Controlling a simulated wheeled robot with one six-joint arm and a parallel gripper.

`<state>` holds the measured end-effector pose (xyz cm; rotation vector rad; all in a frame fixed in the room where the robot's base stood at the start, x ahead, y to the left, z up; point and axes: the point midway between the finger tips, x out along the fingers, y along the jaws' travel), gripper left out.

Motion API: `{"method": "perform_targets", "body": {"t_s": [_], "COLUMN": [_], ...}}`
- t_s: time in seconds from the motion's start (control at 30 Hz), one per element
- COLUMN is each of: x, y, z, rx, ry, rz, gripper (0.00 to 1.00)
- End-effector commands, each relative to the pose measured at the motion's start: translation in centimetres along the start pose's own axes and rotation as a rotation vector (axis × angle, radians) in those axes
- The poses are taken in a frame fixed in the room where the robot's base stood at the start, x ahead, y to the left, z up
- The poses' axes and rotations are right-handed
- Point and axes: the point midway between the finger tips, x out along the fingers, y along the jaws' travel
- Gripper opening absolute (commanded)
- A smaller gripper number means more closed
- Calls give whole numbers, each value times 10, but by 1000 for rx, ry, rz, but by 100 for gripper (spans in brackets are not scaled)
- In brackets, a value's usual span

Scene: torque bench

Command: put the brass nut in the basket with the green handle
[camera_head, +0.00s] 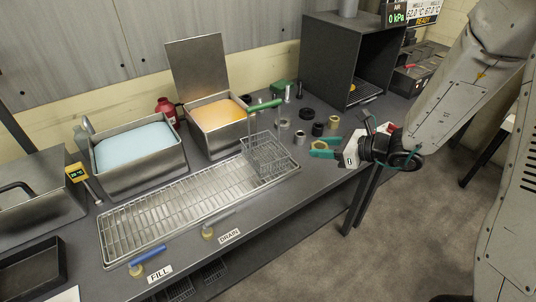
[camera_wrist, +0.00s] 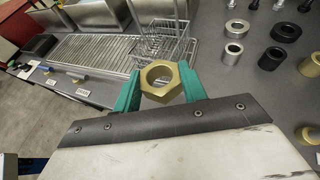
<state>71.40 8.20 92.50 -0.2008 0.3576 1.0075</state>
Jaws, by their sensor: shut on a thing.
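My gripper (camera_head: 323,149) has teal fingers and is shut on the brass nut. The nut is a hexagonal gold ring; it shows clearly between the fingertips in the wrist view (camera_wrist: 160,82), and only as a small yellowish spot in the head view. The basket with the green handle (camera_head: 262,152) is a wire basket standing on the right end of the draining rack, its green handle (camera_head: 264,105) raised above it. In the head view my gripper is to the right of the basket, near the bench's front edge. In the wrist view the basket (camera_wrist: 165,45) lies beyond the nut.
The wire draining rack (camera_head: 150,219) runs along the bench front. Behind it stand a tank of blue liquid (camera_head: 133,152) and an open-lidded tank of orange liquid (camera_head: 217,114). Several metal and black rings and brass parts (camera_wrist: 311,65) lie right of the basket. A dark open cabinet (camera_head: 322,60) stands behind.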

Motion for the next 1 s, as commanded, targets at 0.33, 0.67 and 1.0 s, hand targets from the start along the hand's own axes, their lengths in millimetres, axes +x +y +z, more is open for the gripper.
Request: {"method": "perform_targets", "body": {"t_s": [0.33,0.67,1.0], "x": [90,138,152], "y": [17,23,23], "z": [28,43,11], "rx": [-4,-1,2], "ry": [-1,0,0], "rz": [7,2,0], "gripper": [12,12,12]}}
